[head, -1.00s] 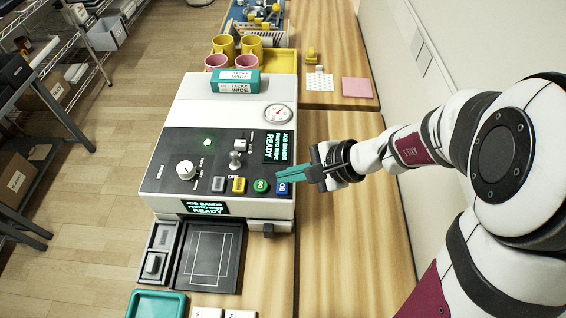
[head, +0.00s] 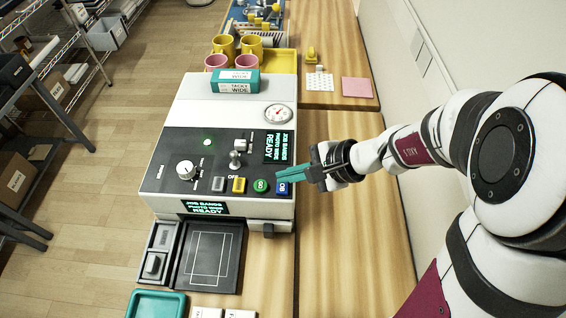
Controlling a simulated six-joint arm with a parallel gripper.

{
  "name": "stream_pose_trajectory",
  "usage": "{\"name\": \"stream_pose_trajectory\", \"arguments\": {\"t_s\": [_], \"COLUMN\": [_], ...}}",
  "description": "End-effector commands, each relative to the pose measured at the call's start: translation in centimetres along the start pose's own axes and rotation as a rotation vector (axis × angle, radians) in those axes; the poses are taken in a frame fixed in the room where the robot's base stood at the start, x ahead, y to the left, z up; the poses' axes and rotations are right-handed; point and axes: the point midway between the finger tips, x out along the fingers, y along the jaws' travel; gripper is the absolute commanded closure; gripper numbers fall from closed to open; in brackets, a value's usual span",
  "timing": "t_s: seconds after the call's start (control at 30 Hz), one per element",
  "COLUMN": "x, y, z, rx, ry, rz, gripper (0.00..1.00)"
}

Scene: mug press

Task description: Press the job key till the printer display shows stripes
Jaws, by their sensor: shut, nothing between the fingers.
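The printer (head: 225,150) is a white machine with a black panel. Its upper display (head: 279,147) shows green text, "JOB BANDS", "PHOTO WIDE", "READY". The front display (head: 204,208) shows the same kind of text. A blue key (head: 283,189) sits at the right end of the key row; its label is partly legible as "OB". My gripper (head: 280,177) is shut and empty, its teal fingers pointing left with the tips at the blue key's far edge. I cannot tell whether they touch it.
Beside the blue key are a green GO key (head: 261,186), a yellow key (head: 239,185) and a grey key (head: 218,184). A knob (head: 186,170) and a lever (head: 235,158) stand on the panel. A teal box (head: 236,82) lies on the printer top, with mugs behind.

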Motion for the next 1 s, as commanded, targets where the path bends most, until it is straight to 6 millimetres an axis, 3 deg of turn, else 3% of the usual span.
{"name": "stream_pose_trajectory", "arguments": {"t_s": [1.0], "x": [0.82], "y": [0.60], "z": [-0.59], "rx": [0.000], "ry": [0.000], "rz": [0.000], "gripper": [1.00]}}
